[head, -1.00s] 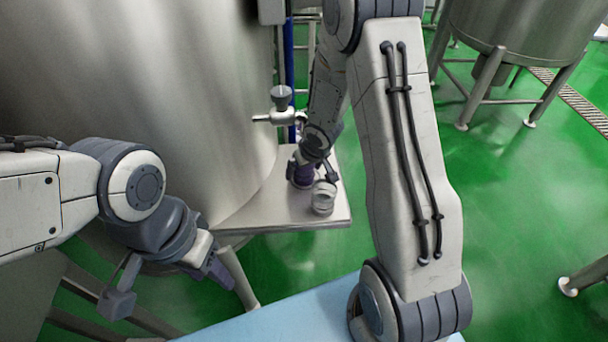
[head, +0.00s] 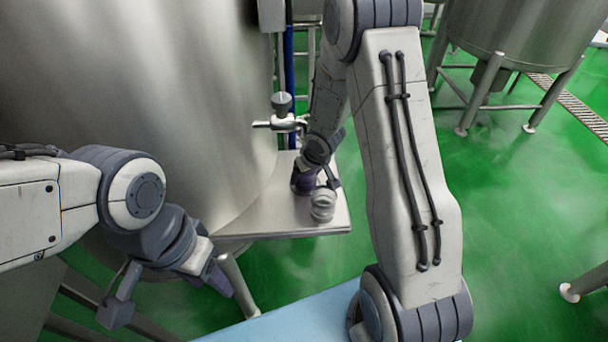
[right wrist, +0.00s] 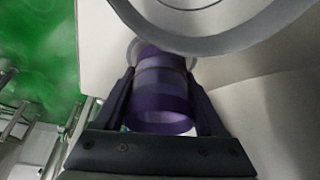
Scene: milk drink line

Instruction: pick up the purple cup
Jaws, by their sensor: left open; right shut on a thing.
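The purple cup (head: 302,184) is at the steel shelf beside the big tank in the head view, partly hidden by my right gripper. My right gripper (head: 318,178) is shut on it. In the right wrist view the purple cup (right wrist: 162,98) sits between the two dark fingers of the right gripper (right wrist: 161,82), its round end facing the camera. I cannot tell whether the cup touches the shelf. My left gripper (head: 168,294) is open and empty at the lower left, away from the cup.
A clear round container (head: 322,205) stands on the steel shelf (head: 270,218) close in front of the cup. A tap (head: 282,122) sticks out above the shelf. The large steel tank (head: 150,80) walls the left side. A light blue surface (head: 290,318) lies in front.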

